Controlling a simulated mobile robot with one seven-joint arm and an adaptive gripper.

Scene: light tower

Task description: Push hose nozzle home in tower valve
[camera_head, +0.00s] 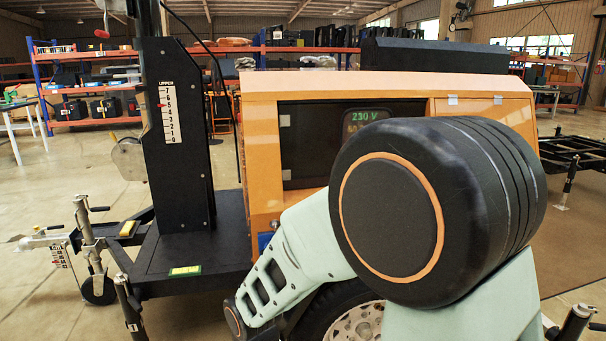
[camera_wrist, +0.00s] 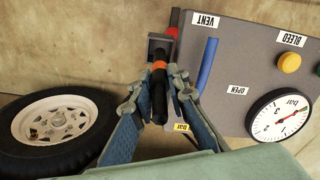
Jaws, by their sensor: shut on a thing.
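In the wrist view my gripper (camera_wrist: 161,100) is shut on the hose nozzle (camera_wrist: 159,88), a black tube with an orange ring near its far end. The blue-grey finger pads are on both sides of it. The nozzle's far end points at a dark square block (camera_wrist: 158,42), which looks like the tower valve, beside the grey panel. The tip meets or overlaps this block in the picture; I cannot tell how deep it sits. In the head view my own arm hides the gripper, nozzle and valve.
The grey panel (camera_wrist: 225,75) carries a blue lever (camera_wrist: 208,63), a yellow button (camera_wrist: 289,63) and a pressure gauge (camera_wrist: 280,118). A wheel (camera_wrist: 55,125) stands at left. The head view shows the orange trailer cabinet (camera_head: 262,130) and black mast (camera_head: 175,140).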

